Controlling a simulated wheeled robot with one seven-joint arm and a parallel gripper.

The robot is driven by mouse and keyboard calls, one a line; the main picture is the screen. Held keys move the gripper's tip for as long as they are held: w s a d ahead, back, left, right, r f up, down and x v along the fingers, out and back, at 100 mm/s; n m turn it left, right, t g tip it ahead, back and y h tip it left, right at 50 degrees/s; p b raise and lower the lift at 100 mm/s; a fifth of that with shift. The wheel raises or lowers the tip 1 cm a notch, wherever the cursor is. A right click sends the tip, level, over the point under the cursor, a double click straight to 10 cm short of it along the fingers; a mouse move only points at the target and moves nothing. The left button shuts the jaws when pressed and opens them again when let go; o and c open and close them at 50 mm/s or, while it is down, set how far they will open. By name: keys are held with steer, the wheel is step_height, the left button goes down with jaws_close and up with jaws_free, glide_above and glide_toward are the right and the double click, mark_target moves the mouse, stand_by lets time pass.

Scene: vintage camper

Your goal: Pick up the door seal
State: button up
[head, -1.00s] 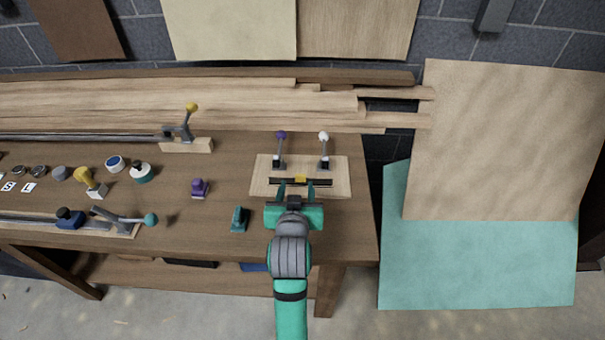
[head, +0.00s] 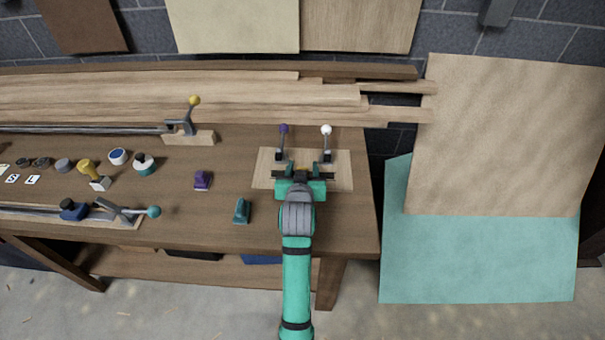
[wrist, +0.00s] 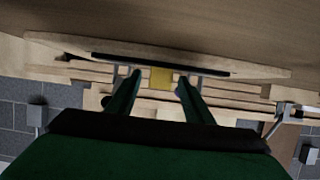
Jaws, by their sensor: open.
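The door seal appears to be the long thin black strip (wrist: 215,72) with a yellow block (wrist: 161,79) at its middle. It lies along a light wooden board (head: 343,183) on the bench. In the head view the middle of the strip is mostly hidden by my gripper (head: 301,171); one dark end (head: 325,175) shows at the right. In the wrist view my gripper (wrist: 159,82) is open, with one green finger on either side of the yellow block. I cannot tell whether the fingers touch the strip.
Two upright levers stand on the board behind my gripper, one with a purple knob (head: 284,129), one with a white knob (head: 326,130). A purple stamp (head: 203,180) and a teal stamp (head: 242,211) stand to the left. Long planks (head: 180,92) lie at the back.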

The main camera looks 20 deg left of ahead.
steer(key=c, duration=1.1)
steer(key=shift+r, duration=0.1)
